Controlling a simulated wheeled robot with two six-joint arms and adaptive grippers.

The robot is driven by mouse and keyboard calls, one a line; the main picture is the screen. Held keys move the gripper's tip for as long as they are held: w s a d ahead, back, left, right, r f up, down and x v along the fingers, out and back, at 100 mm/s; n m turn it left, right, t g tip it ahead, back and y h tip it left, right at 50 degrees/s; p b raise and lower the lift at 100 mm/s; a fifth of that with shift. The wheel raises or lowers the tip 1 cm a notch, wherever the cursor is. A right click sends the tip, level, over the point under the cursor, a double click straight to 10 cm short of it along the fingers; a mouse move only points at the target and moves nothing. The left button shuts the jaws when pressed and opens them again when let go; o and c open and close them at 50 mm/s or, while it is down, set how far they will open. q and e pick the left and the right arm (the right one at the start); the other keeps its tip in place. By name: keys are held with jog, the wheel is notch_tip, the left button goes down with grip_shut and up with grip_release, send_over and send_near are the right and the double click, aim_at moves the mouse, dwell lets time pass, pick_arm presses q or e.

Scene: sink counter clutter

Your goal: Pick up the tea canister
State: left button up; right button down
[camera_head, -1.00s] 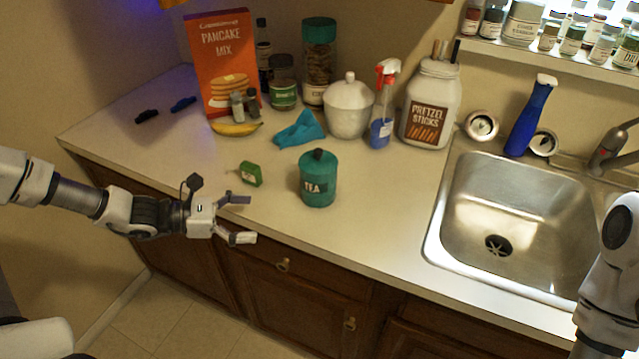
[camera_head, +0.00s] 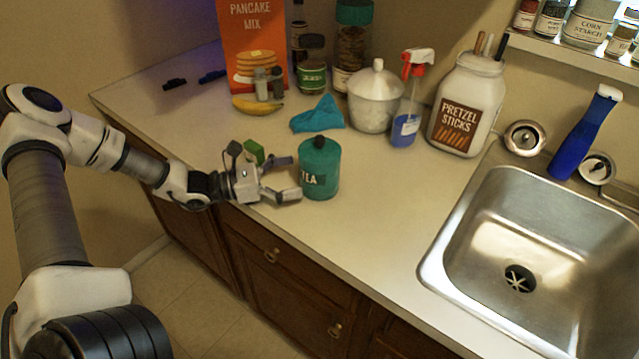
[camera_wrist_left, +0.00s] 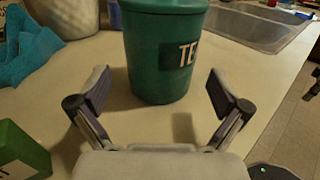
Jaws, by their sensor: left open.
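The tea canister (camera_head: 320,172) is teal green with a dark knob on its lid and a "TEA" label. It stands upright on the counter near the front edge. My left gripper (camera_head: 287,178) is open just left of it, fingers pointing at it. In the left wrist view the canister (camera_wrist_left: 162,55) stands ahead, centred between the spread fingers (camera_wrist_left: 160,95), a little beyond their tips. The fingers appear not to touch it. The canister's top is cut off in the wrist view. My right gripper does not show.
A small green box (camera_head: 254,149) sits right beside my left gripper. A blue cloth (camera_head: 318,115), white lidded jar (camera_head: 376,98), spray bottle (camera_head: 406,125) and pretzel jar (camera_head: 467,105) stand behind the canister. The sink (camera_head: 530,240) is at the right. Counter right of the canister is clear.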

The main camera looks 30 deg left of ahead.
aim_at(310, 176)
pick_arm(q)
jog(key=x, duration=0.3)
jog(key=shift+w+d+f, duration=0.2)
jog(key=shift+d+f, duration=0.05)
jog(key=shift+d, duration=0.1)
jog(key=x, duration=0.5)
jog(key=shift+a+b, duration=0.1)
jog(key=shift+b, duration=0.25)
jog(key=shift+a+r, duration=0.1)
jog(key=shift+s+a, duration=0.1)
jog(key=c, duration=1.1)
jog(key=shift+c, duration=0.2)
